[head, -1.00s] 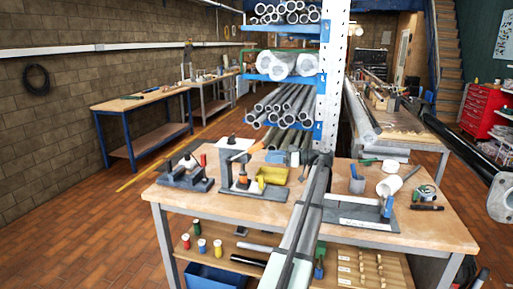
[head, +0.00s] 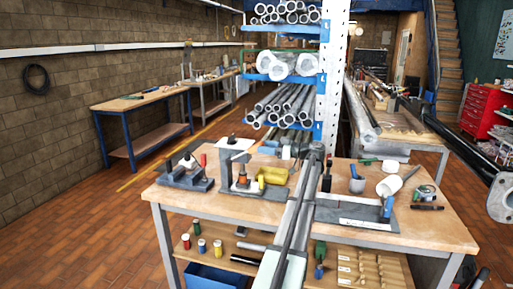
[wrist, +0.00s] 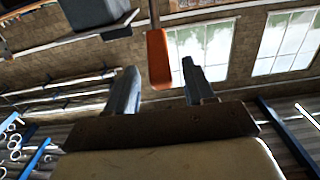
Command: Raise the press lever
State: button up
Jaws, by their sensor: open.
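The press (head: 224,170) stands on the near workbench, left of my arm in the head view, with a pale top and an orange part low at its front. In the wrist view an orange lever handle (wrist: 158,58) on a thin metal rod lies between the fingertips of my gripper (wrist: 158,73). The fingers are apart, with a visible gap on either side of the handle. A dark block (wrist: 95,14), perhaps part of the press, shows at the upper left.
A yellow box (head: 272,175) is right of the press and a clamp-like fixture (head: 186,175) is left of it. A dark plate (head: 350,212), a white cylinder (head: 388,187) and small tools lie to the right. The pipe rack (head: 333,80) rises behind.

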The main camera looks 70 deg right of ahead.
aim_at(245, 152)
jog(key=shift+w, duration=2)
jog(key=shift+c, duration=0.4)
grip_shut()
